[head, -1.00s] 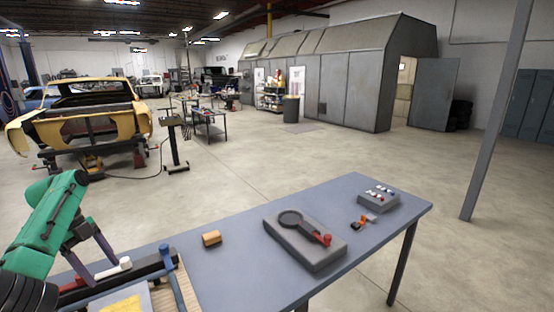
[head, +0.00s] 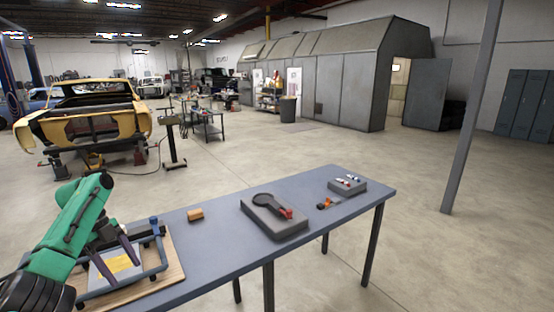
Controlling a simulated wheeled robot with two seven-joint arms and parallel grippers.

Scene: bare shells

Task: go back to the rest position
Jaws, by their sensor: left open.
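My left arm comes in from the lower left, and its green gripper (head: 117,254) is over the left end of the blue-grey table (head: 215,258). Its dark fingers are apart, with nothing between them. Below and behind the fingers is a wooden board (head: 166,281) bearing a blue frame (head: 152,270) and a grey panel with a yellow patch (head: 120,264). I cannot tell whether the fingertips touch the panel. My right gripper is not in view.
On the table are an orange-brown block (head: 195,215), a grey block with a dark round-headed tool (head: 273,218), a small orange item (head: 325,204) and a grey box with several coloured knobs (head: 347,187). A grey post (head: 470,115) stands at the right. Open floor surrounds the table.

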